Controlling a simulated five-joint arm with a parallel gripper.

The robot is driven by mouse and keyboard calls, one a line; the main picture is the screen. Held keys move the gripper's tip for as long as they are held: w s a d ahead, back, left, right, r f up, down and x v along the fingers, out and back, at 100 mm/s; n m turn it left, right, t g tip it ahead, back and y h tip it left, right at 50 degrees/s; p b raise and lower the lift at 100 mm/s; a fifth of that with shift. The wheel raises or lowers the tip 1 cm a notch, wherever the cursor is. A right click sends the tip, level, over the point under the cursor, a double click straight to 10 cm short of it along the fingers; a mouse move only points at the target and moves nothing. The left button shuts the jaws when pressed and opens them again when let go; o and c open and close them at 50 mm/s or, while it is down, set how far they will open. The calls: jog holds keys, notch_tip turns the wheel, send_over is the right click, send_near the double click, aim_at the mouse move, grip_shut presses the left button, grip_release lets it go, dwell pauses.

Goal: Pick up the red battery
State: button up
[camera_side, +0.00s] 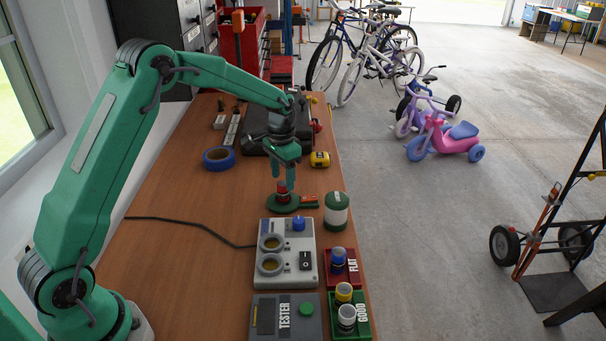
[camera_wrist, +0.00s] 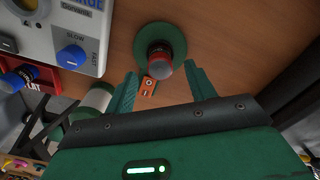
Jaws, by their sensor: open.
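The red battery (camera_side: 282,189) stands upright on a green round base (camera_side: 281,208) on the wooden bench, its grey end up. My gripper (camera_side: 284,178) is directly above it, pointing down, with its fingers about the battery's top. In the wrist view the red battery (camera_wrist: 154,53) shows between and just beyond the two parted fingertips (camera_wrist: 161,76), with a gap on each side. The green base (camera_wrist: 150,30) shows around it. My gripper is open and holds nothing. Whether a finger touches the battery cannot be told.
A green-and-white cylinder (camera_side: 337,212) stands close right of the base. A grey charger (camera_side: 265,283) with two round wells, a tester (camera_side: 265,318), a red FLAT tray (camera_side: 355,278) and a green GOOD tray (camera_side: 364,326) are in front. Blue tape (camera_side: 219,159) and a yellow object (camera_side: 320,159) lie behind.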

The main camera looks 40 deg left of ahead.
aim_at(283, 183)
jog(key=shift+f, duration=2.25)
jog(key=c, duration=1.1)
jog(key=shift+c, duration=0.2)
jog(key=shift+r, duration=0.2)
jog(key=shift+r, duration=0.6)
jog(key=r, duration=0.3)
jog(key=shift+s+d+r, duration=0.1)
jog(key=shift+d, duration=0.25)
jog(key=s+d+r, duration=0.4)
jog(key=d+r, duration=0.2)
jog(key=d, duration=0.4)
jog(key=shift+s+r, duration=0.15)
jog(key=shift+s, duration=0.05)
